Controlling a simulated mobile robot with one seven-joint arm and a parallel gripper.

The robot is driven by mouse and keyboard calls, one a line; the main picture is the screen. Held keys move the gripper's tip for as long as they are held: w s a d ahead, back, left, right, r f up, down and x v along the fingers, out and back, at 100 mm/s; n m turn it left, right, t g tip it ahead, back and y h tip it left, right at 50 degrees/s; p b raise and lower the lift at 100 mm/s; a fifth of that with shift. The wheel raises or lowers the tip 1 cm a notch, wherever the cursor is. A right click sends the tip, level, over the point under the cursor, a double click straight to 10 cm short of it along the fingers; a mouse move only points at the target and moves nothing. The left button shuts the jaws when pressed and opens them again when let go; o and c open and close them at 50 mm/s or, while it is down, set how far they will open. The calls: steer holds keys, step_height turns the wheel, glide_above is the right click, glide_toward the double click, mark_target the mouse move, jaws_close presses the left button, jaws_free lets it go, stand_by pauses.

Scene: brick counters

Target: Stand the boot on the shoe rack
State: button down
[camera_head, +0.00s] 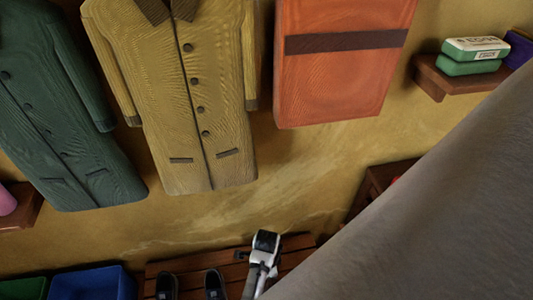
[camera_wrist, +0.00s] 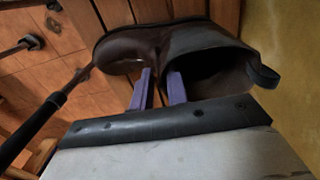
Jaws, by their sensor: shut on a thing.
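A dark brown boot (camera_wrist: 190,42) fills the upper middle of the wrist view, toe to the left and open top to the right. My gripper's two purple fingers (camera_wrist: 160,88) are shut on the boot near its open top. The shoe rack shows as brown wooden slats (camera_wrist: 155,9) behind the boot. I cannot tell whether the boot touches them. In the head view, my gripper (camera_head: 264,250) is over the slatted rack (camera_head: 190,264) at the bottom centre. The boot is mostly or wholly hidden there.
Two dark shoes (camera_head: 214,284) are on the rack left of my gripper. A blue bin (camera_head: 92,284) stands further left. Coats (camera_head: 205,100) and an orange bag (camera_head: 340,60) hang above. A small shelf (camera_head: 445,82) is upper right. A dark rod (camera_wrist: 45,125) lies left in the wrist view.

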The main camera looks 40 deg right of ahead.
steer(key=shift+f, duration=0.3)
stand_by(0.5)
steer(key=c, duration=1.3)
jaws_free()
step_height(320, 180, up, 14)
steer(key=shift+f, duration=0.1)
